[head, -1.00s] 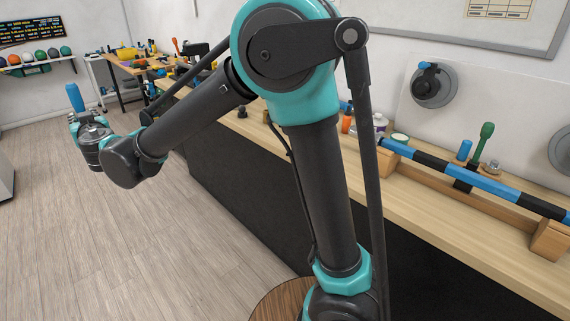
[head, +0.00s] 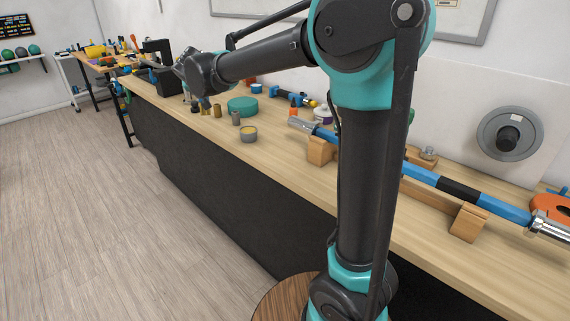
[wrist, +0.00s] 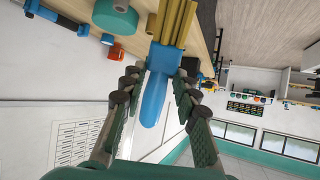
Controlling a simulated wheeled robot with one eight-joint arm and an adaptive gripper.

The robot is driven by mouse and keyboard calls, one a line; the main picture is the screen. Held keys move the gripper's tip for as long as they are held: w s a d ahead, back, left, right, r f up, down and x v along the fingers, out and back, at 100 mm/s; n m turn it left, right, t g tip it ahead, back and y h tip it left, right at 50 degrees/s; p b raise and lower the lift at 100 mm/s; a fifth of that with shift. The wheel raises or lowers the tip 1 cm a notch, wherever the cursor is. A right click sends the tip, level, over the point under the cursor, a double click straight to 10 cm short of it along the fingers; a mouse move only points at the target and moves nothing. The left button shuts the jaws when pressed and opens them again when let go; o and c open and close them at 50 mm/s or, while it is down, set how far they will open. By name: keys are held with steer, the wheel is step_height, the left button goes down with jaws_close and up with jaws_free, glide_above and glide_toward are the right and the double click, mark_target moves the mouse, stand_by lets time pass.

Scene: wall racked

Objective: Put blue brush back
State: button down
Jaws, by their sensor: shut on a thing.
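The blue brush (wrist: 154,92) is in my gripper (wrist: 159,80) in the wrist view. The two fingers close on its blue handle from both sides. Yellow strands or rods (wrist: 176,22) adjoin the far end of the blue part; they look like its bristles, though the picture does not make this certain. In the head view the end of my arm reaches over the far part of the bench (head: 270,139), and my gripper and the brush are mostly hidden behind my wrist there.
A teal round item (head: 242,106), a small tin (head: 249,134) and brass cylinders (head: 217,111) stand near my wrist. A blue and black bar (head: 458,190) rests on wooden blocks (head: 467,222) to the right. A dark clamp-like object (head: 158,53) is farther back. The floor is open at left.

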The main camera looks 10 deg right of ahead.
steer(key=d+f+g, duration=0.2)
steer(key=d+g, duration=0.1)
steer(key=d, duration=0.7)
step_height(320, 180, up, 2)
steer(key=r+n+g, duration=0.1)
steer(key=n+g, duration=0.6)
steer(key=g, duration=0.2)
glide_above(285, 162)
steer(key=shift+s+f+h, duration=0.2)
steer(key=shift+f+h, duration=0.05)
steer(key=shift+h, duration=0.15)
steer(key=shift+f, duration=0.1)
step_height(285, 162, down, 20)
steer(key=shift+r, duration=0.25)
steer(key=c, duration=1.1)
jaws_free()
steer(key=shift+c, duration=0.2)
